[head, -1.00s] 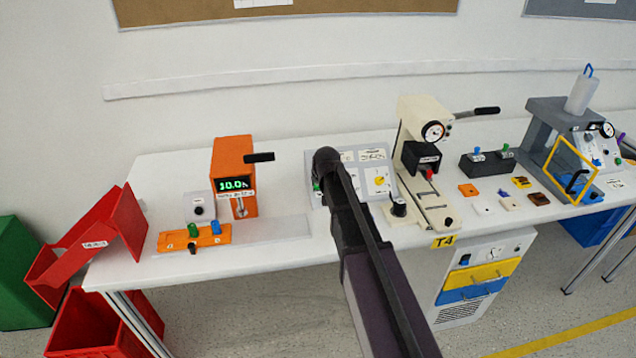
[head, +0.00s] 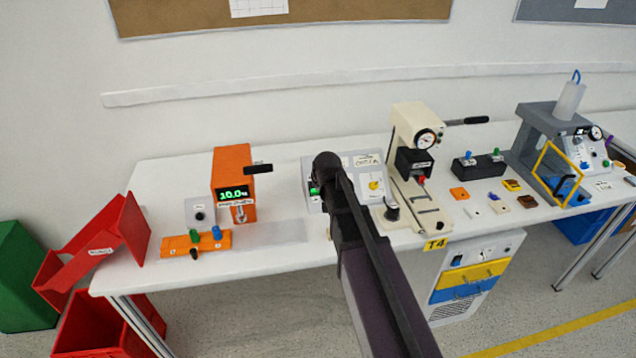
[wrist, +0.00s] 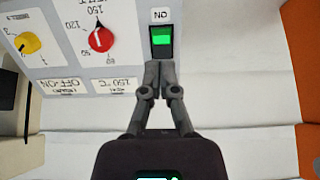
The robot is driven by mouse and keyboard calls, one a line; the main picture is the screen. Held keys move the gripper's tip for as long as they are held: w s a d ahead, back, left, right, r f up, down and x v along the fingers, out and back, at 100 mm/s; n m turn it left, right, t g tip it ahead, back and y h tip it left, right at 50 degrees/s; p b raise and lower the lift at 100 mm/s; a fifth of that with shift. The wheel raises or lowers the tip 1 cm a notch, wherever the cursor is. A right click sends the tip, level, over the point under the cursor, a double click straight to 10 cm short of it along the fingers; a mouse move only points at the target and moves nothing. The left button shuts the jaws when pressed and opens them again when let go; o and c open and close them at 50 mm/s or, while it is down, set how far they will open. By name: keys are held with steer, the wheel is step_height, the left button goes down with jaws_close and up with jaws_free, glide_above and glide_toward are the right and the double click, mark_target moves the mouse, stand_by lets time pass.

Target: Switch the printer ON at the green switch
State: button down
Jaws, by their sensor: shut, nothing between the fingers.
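The green rocker switch (wrist: 161,42) sits in a black frame on a light grey control panel (wrist: 72,68), beside an upside-down "ON" label in the wrist view. My gripper (wrist: 159,66) is shut and empty. Its fingertips lie at the near edge of the switch in that picture; I cannot tell whether they touch it. In the head view the green switch (head: 314,189) shows just left of my arm, which hides my gripper and part of the panel (head: 366,162). I cannot tell which machine is the printer.
On the panel, a red dial (wrist: 101,38) and a yellow knob (wrist: 28,43) lie left of the switch. An orange machine (head: 232,170) stands left of my arm and a cream press (head: 415,150) right of it. Clear white table (head: 170,175) lies at the far left.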

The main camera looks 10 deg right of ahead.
steer(key=s+p+v, duration=0.1)
steer(key=p+v, duration=0.3)
steer(key=v, duration=0.2)
steer(key=shift+s+f, duration=0.2)
steer(key=shift+s, duration=0.05)
stand_by(0.4)
steer(key=s+d+f+g, duration=0.1)
steer(key=s+g, duration=0.2)
steer(key=s, duration=0.7)
steer(key=s+d+f+g, duration=0.1)
steer(key=s+f+g, duration=0.1)
steer(key=s, duration=0.7)
steer(key=shift+s+d+g, duration=0.3)
steer(key=shift+s+g, duration=0.05)
steer(key=shift+g, duration=0.45)
